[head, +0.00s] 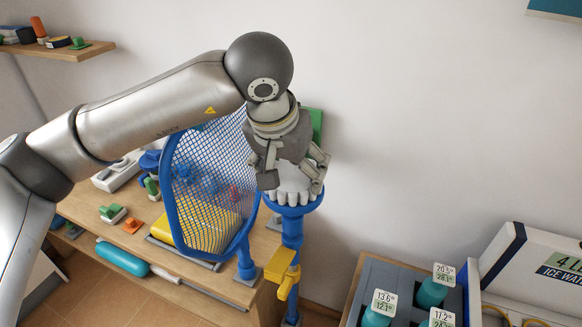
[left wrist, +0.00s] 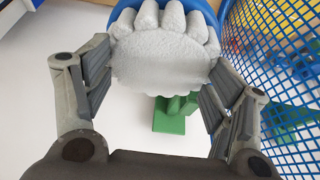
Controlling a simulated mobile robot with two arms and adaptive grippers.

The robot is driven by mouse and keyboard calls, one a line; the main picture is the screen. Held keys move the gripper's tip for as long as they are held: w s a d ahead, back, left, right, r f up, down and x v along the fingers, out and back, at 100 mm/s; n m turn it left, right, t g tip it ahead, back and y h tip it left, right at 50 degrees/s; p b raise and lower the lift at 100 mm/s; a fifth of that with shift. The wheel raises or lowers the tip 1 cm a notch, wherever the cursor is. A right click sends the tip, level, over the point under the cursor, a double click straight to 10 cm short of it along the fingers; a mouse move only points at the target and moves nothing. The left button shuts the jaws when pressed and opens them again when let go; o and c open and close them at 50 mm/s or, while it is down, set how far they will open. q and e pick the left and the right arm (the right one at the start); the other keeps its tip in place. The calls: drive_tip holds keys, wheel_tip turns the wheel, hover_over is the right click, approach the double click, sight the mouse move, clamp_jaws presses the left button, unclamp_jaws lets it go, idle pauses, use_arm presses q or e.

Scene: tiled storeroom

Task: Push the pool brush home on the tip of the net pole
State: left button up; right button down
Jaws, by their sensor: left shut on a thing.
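The pool brush (head: 290,193), white and lobed with a blue rim, is upright over a blue pole (head: 292,228). I cannot tell how far down on the pole it sits. My left gripper (head: 290,178) is above it, shut on its white part. In the left wrist view the brush (left wrist: 162,55) is between the two fingers of my left gripper (left wrist: 158,85). A blue-framed net (head: 208,180) stands just left of the pole. My right gripper is in neither view.
A yellow clamp (head: 281,266) is on the pole. A wooden bench (head: 128,235) with small parts is behind and left. A grey crate (head: 376,272) with teal bottles and a white ice-water box (head: 517,268) are at lower right.

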use_arm(q)
drive_tip(key=shift+f+b, duration=0.95)
drive_tip(key=shift+f, duration=0.15)
drive_tip(key=o, duration=1.2)
drive_tip(key=shift+c, duration=0.2)
drive_tip(key=v, duration=1.2)
